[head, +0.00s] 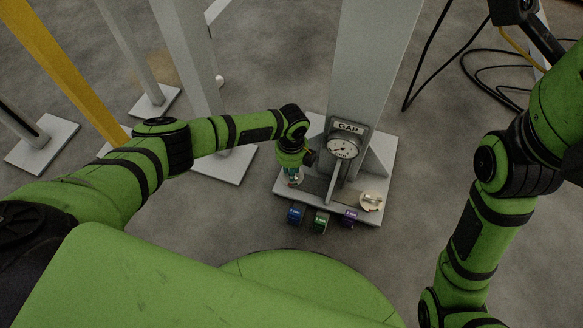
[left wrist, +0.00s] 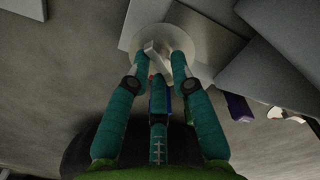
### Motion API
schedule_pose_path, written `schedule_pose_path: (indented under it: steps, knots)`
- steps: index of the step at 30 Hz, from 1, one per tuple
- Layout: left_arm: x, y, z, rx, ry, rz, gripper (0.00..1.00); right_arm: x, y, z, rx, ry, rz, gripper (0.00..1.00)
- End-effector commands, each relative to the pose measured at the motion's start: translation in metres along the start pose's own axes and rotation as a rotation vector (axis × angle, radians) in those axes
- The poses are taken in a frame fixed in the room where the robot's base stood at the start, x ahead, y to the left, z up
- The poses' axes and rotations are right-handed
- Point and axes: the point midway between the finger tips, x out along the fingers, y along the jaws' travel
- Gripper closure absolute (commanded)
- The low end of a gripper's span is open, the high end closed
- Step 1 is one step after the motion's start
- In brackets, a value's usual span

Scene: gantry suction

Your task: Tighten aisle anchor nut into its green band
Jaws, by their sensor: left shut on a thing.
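My left gripper (head: 294,178) points down at the left front corner of the grey base plate (head: 335,213). In the left wrist view its teal fingers (left wrist: 160,68) are shut on the grey anchor nut (left wrist: 153,47), which sits over a round pale washer (left wrist: 187,45). In the head view the nut is mostly hidden by the gripper. A round white gauge (head: 342,148) under a "GAP" sign (head: 348,128) stands in front of the column. Its needle shows, but a green band is too small to make out. My right gripper is out of view.
A second anchor with a pale washer (head: 371,201) is at the plate's right front. Blue (head: 296,214), green (head: 321,222) and purple (head: 350,217) blocks line the front edge. The grey column (head: 370,60) rises behind the gauge. Black cables (head: 470,75) lie at the upper right.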

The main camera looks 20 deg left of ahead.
Motion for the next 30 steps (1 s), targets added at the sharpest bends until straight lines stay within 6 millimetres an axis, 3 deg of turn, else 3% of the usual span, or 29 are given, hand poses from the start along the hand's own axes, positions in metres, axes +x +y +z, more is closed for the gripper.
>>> schedule_pose_path:
  steps: [12, 13, 14, 25, 30]
  knots:
    - [-0.002, -0.005, 0.000, 0.073, -0.002, -0.015, 1.00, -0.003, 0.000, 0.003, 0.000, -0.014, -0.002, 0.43]
    - [-0.002, -0.005, 0.000, 0.072, -0.002, -0.015, 0.69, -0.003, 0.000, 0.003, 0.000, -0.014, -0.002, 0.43]
    - [-0.002, -0.005, 0.000, 0.072, -0.002, -0.015, 0.57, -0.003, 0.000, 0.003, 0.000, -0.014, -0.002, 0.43]
    - [-0.003, -0.003, 0.000, 0.070, -0.001, -0.009, 0.57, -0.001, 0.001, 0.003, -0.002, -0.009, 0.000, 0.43]
    - [-0.017, -0.004, 0.000, 0.071, 0.000, -0.011, 0.57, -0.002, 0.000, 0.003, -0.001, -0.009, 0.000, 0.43]
